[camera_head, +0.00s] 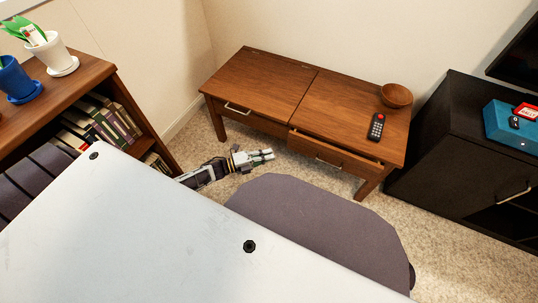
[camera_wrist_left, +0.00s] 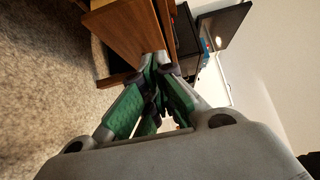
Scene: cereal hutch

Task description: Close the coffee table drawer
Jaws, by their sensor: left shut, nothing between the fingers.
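The brown wooden coffee table (camera_head: 262,83) stands against the far wall and has two front drawers. The right drawer (camera_head: 336,153) is pulled out a little, with a dark gap behind its front and a metal handle on it. The left drawer (camera_head: 243,113) looks flush with the table. My left gripper (camera_head: 268,156) is shut and empty, in front of the table and left of the open drawer's front. In the left wrist view the gripper's green fingers (camera_wrist_left: 155,85) point at a brown wooden panel (camera_wrist_left: 125,42); I cannot tell whether they touch it. My right gripper is out of view.
A remote (camera_head: 376,127) and a wooden bowl (camera_head: 396,95) sit on the tabletop's right part. A black cabinet (camera_head: 450,165) stands close on the right. A bookshelf (camera_head: 95,80) with potted plants is on the left. Carpet (camera_head: 225,148) is free before the table.

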